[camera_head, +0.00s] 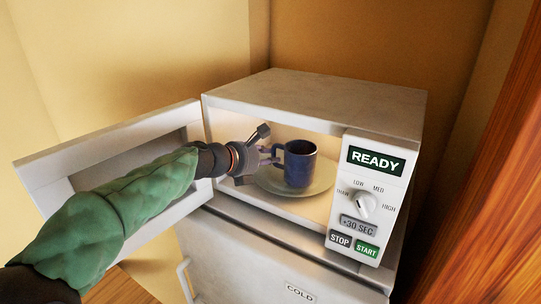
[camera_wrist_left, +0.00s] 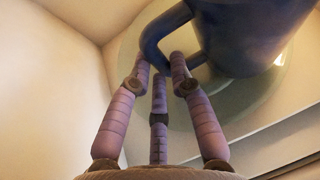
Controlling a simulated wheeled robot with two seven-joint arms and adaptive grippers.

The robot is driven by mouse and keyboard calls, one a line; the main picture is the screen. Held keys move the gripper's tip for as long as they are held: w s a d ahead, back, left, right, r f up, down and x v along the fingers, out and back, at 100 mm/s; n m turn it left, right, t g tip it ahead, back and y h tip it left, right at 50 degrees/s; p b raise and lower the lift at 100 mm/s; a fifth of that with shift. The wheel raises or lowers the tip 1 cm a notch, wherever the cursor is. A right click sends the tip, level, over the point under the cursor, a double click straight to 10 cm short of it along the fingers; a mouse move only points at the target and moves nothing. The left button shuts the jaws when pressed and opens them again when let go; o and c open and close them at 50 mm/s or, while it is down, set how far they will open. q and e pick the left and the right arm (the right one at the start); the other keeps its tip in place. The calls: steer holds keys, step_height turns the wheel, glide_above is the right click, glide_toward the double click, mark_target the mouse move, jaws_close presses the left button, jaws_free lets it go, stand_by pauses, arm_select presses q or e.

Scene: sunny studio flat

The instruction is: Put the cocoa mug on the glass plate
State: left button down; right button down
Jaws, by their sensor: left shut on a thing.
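The dark blue cocoa mug (camera_head: 301,166) stands upright at the glass plate (camera_head: 318,185) inside the open microwave, its handle to the left. I cannot tell whether its base touches the plate. My left gripper (camera_head: 270,155) reaches in from the left and is shut on the mug's handle. In the left wrist view, the fingers (camera_wrist_left: 162,66) close around the handle, and the mug (camera_wrist_left: 245,35) is at the top right over the pale round plate (camera_wrist_left: 262,92). My right gripper is not in view.
The microwave (camera_head: 330,92) stands on a fridge marked COLD (camera_head: 270,270). Its door (camera_head: 105,130) is swung open to the left, behind my left arm. The control panel (camera_head: 372,195) reads READY. A wooden panel (camera_head: 480,170) rises at the right.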

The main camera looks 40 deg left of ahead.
arm_select(q)
steer(key=shift+w+a+r, duration=0.15)
steer(key=shift+w+a, duration=0.1)
steer(key=shift+w, duration=0.2)
steer(key=shift+w+a+p, duration=0.15)
steer(key=shift+w+a, duration=0.15)
steer(key=shift+w, duration=0.25)
steer(key=shift+w+a+p, duration=0.15)
steer(key=shift+w+a, duration=0.1)
steer(key=shift+w, duration=0.3)
steer(key=shift+w+a+f, duration=0.1)
steer(key=shift+f, duration=0.45)
steer(key=shift+f+b, duration=0.3)
steer(key=shift+s+r, duration=0.1)
steer(key=shift+s, duration=0.1)
steer(key=c, duration=1.1)
jaws_free()
steer(key=shift+w+f, duration=0.15)
steer(key=shift+f, duration=0.05)
steer(key=shift+r, duration=0.15)
steer(key=b+v, duration=0.1)
steer(key=v, duration=1.1)
